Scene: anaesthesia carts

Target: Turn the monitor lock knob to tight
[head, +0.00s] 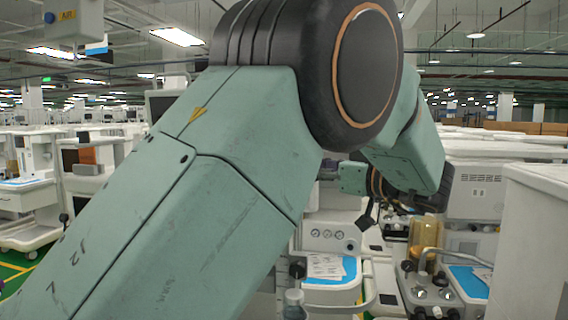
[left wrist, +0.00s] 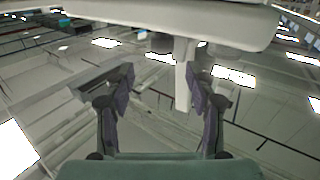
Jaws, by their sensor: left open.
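My left gripper (left wrist: 159,84) is open and empty in the left wrist view, with two dark fingers and purple pads. Beyond it, a white post (left wrist: 184,78) drops from the underside of a wide white panel (left wrist: 180,20). A small dark part (left wrist: 161,42) sits beside the top of the post, above the gap between the fingertips. It may be the lock knob, but it is too small and dark to tell, and its setting cannot be read. The fingers look apart from it. In the head view my left arm hides much of the middle. My right gripper is not in view.
In the head view, a cart with gauges (head: 327,234) and a blue top stands behind my arm. Another with an amber canister (head: 424,236) is to its right. A white cabinet (head: 530,240) fills the right edge. More carts stand at left, beside green floor.

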